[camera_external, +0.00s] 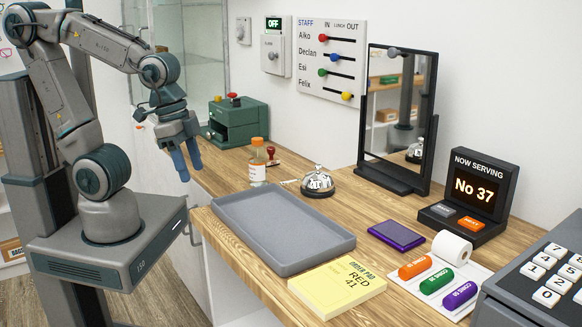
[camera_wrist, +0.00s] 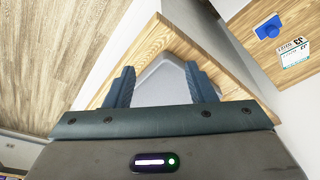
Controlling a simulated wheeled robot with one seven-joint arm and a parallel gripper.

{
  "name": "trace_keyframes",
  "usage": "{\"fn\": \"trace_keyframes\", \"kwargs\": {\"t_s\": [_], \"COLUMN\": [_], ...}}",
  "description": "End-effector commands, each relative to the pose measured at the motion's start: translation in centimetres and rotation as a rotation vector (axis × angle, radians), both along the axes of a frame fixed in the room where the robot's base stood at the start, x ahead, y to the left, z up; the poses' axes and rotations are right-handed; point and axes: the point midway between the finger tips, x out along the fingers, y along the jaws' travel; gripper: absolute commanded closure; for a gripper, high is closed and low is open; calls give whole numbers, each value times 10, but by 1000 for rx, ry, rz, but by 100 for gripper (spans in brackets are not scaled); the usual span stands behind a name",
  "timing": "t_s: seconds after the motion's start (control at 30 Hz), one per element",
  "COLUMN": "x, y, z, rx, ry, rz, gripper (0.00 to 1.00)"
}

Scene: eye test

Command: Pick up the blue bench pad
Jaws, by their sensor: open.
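I cannot make out a blue bench pad for certain in either view. A flat purple pad (camera_external: 396,236) lies on the wooden counter (camera_external: 325,215), right of the grey tray (camera_external: 290,262). A small blue object (camera_wrist: 268,27) sits on a wooden surface at the upper right of the wrist view; I cannot tell what it is. My gripper (camera_external: 187,162) is open and empty, above the counter's left edge and well apart from the purple pad. In the wrist view its blue fingers (camera_wrist: 160,88) stand apart, with a grey surface showing between them.
A yellow order pad (camera_external: 337,287) lies in front of the tray. An orange-capped bottle (camera_external: 257,167), a bell (camera_external: 318,182) and a mirror (camera_external: 397,115) stand behind it. A paper roll (camera_external: 452,247), coloured stamps (camera_external: 437,281) and a keypad (camera_external: 540,285) crowd the right.

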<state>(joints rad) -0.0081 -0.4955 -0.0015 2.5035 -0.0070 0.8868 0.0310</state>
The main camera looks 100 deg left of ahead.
Motion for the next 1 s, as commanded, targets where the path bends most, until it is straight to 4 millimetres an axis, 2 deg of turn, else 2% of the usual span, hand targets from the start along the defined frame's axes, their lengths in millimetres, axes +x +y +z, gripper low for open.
{"fn": "trace_keyframes", "kwargs": {"t_s": [0.33, 0.37, 0.4, 0.43, 0.73, 0.87, 1.0], "x": [0, 0, 0, 0, 2, 13, 36], "y": [0, 0, 0, 0, 1, 13, 42], "z": [0, 0, 0, 0, 0, 0, -3], "rx": [0, 0, 0, 0, -5, -40, -101], "ry": [0, 0, 0, 0, 3, 23, 65], "rz": [0, 0, 0, 0, 20, 167, 497], "gripper": [50, 47, 36, 35, 35, 35, 35]}}
